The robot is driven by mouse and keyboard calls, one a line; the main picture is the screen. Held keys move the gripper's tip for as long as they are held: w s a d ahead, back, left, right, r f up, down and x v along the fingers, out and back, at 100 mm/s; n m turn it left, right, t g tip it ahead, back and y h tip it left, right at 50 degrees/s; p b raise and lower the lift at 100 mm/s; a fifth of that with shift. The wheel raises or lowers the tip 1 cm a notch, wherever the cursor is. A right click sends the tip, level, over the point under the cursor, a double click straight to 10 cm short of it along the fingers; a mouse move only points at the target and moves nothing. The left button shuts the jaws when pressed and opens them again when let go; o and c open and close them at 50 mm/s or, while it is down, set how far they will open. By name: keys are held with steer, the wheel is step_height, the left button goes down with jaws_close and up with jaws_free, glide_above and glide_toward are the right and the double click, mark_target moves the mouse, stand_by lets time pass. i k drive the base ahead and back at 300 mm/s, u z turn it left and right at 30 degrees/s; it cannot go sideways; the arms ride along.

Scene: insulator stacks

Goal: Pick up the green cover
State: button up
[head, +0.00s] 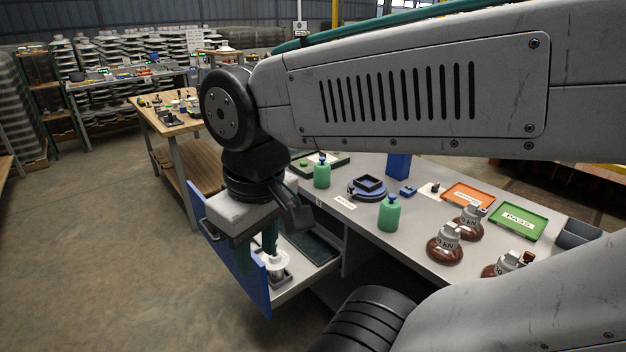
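Two green bottle-shaped pieces stand upright on the grey workbench: one (389,215) near its middle, with a dark blue top, and one (322,174) farther back, with a blue knob. I cannot tell which is the green cover; a small green piece (303,163) also lies on a dark tray behind them. My gripper (257,258) points down over the open drawer (310,278), left of the bench top and apart from the green pieces. Its two dark teal fingers are spread, with no held object visible. A white insulator piece (277,262) on a grey base sits in the drawer close beside the fingers.
The drawer's blue front (235,262) sticks out left. On the bench are a round blue fixture (368,188), brown insulators (444,250), an orange tray (467,196) and a green PASS tray (518,221). My arm hides part of the bench. The floor at left is clear.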

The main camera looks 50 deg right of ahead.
mark_target(322, 170)
steer(key=z, duration=0.75)
steer(key=k, duration=0.5)
steer(key=u, duration=1.15)
steer(key=i, duration=1.7)
steer(key=z, duration=1.9)
